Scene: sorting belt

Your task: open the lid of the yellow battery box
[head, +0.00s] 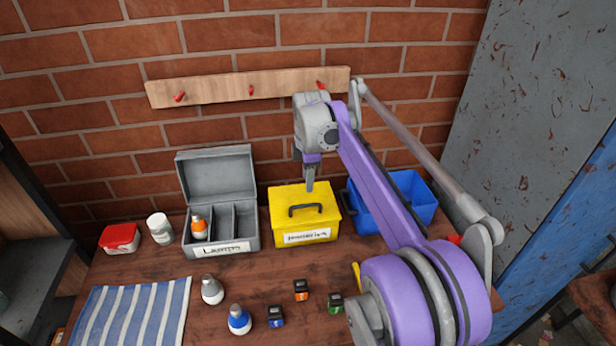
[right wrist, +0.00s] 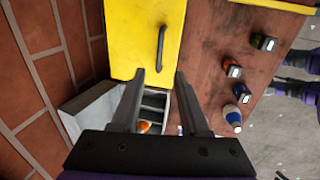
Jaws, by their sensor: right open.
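The yellow battery box (head: 291,226) stands on the wooden table with its lid shut. A dark handle (head: 305,210) is on the lid, and a white label is on the front. My right gripper (head: 310,186) is above the lid, near the handle, pointing down. In the right wrist view its fingers (right wrist: 160,85) are apart with nothing between them, and the yellow box (right wrist: 132,40) with its dark handle (right wrist: 161,47) lies beyond the fingertips. My left gripper is not in view.
A blue bin (head: 412,190) is at right, partly behind my arm. A brick wall is behind.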

